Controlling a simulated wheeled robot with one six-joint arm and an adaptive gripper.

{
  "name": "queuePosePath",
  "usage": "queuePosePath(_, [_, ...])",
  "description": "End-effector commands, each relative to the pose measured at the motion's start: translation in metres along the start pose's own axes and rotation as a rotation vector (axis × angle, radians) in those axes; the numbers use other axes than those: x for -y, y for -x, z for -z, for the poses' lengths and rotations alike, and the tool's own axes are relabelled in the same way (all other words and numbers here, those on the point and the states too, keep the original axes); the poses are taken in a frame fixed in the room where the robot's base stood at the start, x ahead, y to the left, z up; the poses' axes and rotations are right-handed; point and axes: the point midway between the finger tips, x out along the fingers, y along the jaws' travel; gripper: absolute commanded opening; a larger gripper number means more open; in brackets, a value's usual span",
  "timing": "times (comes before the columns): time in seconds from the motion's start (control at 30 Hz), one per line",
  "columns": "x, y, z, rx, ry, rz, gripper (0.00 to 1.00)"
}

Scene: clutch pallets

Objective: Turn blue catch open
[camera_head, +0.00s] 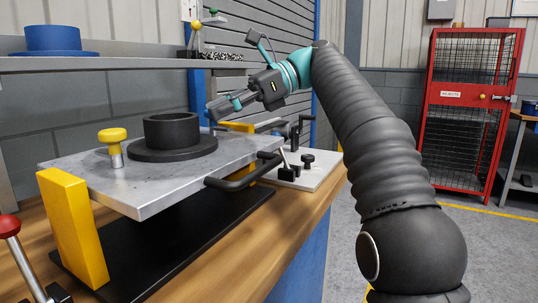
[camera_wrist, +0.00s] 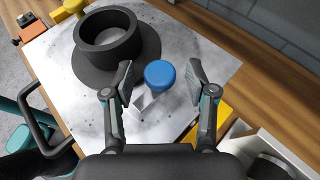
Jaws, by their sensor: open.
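The blue catch (camera_wrist: 160,74) has a round blue knob on a pale metal stem. In the wrist view it stands on the grey metal plate (camera_wrist: 215,65), beside the black flanged ring (camera_wrist: 105,38). My gripper (camera_wrist: 160,78) is open, with one finger on each side of the blue knob in the picture. I cannot tell whether either finger touches it. In the head view my gripper (camera_head: 225,106) is over the far side of the plate (camera_head: 160,188), behind the black ring (camera_head: 172,132). The blue knob does not show clearly there.
A yellow-knobbed catch (camera_head: 112,140) stands at the plate's near left. A yellow block (camera_head: 72,225) supports that end, and a black handle (camera_head: 240,172) sticks out in front. A white board with black clamps (camera_head: 300,165) lies to the right. A shelf (camera_head: 120,64) hangs behind.

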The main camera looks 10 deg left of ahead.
Motion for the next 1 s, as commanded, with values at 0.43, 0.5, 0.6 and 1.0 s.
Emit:
queuePosePath(0.43, [-0.0035, 0.0005, -0.0008, 0.0, -0.044, 0.105, 0.57])
queuePosePath(0.5, [-0.0043, 0.0003, -0.0009, 0.0, -0.06, 0.144, 0.57])
queuePosePath(0.6, [-0.0052, -0.0002, -0.0001, -0.001, -0.084, 0.205, 0.57])
queuePosePath(1.0, [-0.0076, -0.0046, 0.0052, 0.0, -0.188, 0.458, 0.57])
